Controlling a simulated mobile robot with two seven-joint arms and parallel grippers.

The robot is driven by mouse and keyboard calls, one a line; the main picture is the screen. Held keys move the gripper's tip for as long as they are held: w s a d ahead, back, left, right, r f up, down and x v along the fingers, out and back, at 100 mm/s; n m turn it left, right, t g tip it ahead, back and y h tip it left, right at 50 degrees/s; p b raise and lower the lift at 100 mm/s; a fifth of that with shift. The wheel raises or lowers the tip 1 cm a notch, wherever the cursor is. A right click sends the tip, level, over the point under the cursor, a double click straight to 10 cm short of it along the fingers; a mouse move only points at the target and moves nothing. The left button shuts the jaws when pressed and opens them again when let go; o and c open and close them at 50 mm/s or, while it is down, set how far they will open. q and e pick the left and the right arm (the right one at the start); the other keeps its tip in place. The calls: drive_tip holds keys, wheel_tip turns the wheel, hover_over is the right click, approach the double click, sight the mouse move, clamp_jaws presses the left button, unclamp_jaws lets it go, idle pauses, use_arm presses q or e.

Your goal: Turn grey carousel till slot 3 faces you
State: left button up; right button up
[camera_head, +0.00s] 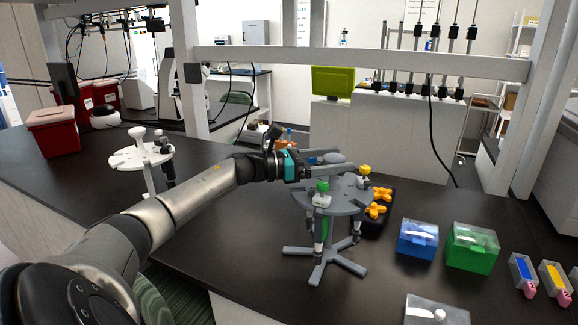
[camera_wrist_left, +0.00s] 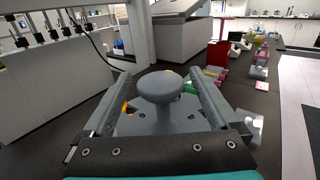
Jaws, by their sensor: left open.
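The grey carousel (camera_head: 328,206) stands upright on a star-shaped foot on the black bench. Pipettes hang at its rim: one with a green top (camera_head: 321,187) at the front and one with a yellow top (camera_head: 364,170) at the right. My left gripper (camera_head: 335,166) reaches in from the left over the carousel's top. In the left wrist view its open fingers (camera_wrist_left: 160,98) lie on either side of the round grey knob (camera_wrist_left: 163,88), with gaps visible at both sides. Slot numbers cannot be read. My right gripper is out of view.
A white carousel (camera_head: 140,155) stands on the bench at the left, beyond my arm. Orange tube pieces (camera_head: 376,209) in a black rack sit close behind the grey carousel. A blue box (camera_head: 418,238) and a green box (camera_head: 471,248) stand to its right.

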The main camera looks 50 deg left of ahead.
use_arm(q)
drive_tip(key=v, duration=1.2)
drive_tip(key=shift+b, duration=0.3)
idle(0.7)
